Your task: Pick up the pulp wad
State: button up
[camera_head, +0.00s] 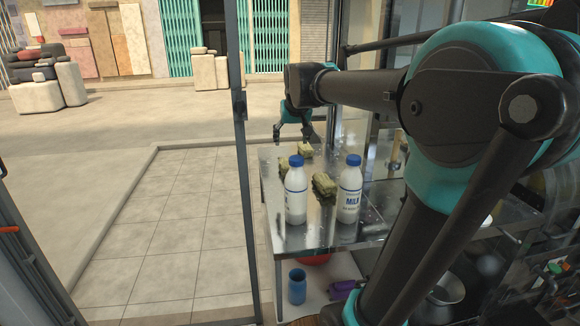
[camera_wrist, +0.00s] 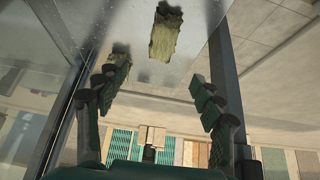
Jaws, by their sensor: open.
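Greenish pulp wads lie on a metal table (camera_head: 328,235) in the head view. One wad (camera_head: 305,150) is at the far side, close to my gripper. Another wad (camera_head: 324,187) lies between two milk bottles, and a third (camera_head: 283,166) is partly hidden behind the left bottle. My gripper (camera_head: 292,137) is open and empty above the far end of the table. In the wrist view, one wad (camera_wrist: 165,34) is ahead of my open gripper (camera_wrist: 158,76), between the lines of its fingers and apart from them. Another wad (camera_wrist: 120,49) shows beside the left finger.
Two white milk bottles with blue caps, the left (camera_head: 296,192) and the right (camera_head: 349,190), stand upright at the near part of the table. A dark vertical post (camera_head: 246,180) runs along the table's left side. A blue cup (camera_head: 297,286) stands below the table.

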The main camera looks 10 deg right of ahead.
send_near(287, 163)
jog(key=x, duration=0.4)
jog(key=shift+w+d, duration=0.15)
jog(key=shift+w, duration=0.25)
jog(key=shift+s+a+x, duration=0.1)
jog(key=shift+s+x, duration=0.05)
jog(key=shift+x, duration=1.3)
jog(key=shift+s+a+x, duration=0.1)
jog(key=shift+x, duration=1.35)
jog(key=shift+f, duration=0.2)
jog(key=c, duration=1.2)
jog(key=shift+r, duration=0.1)
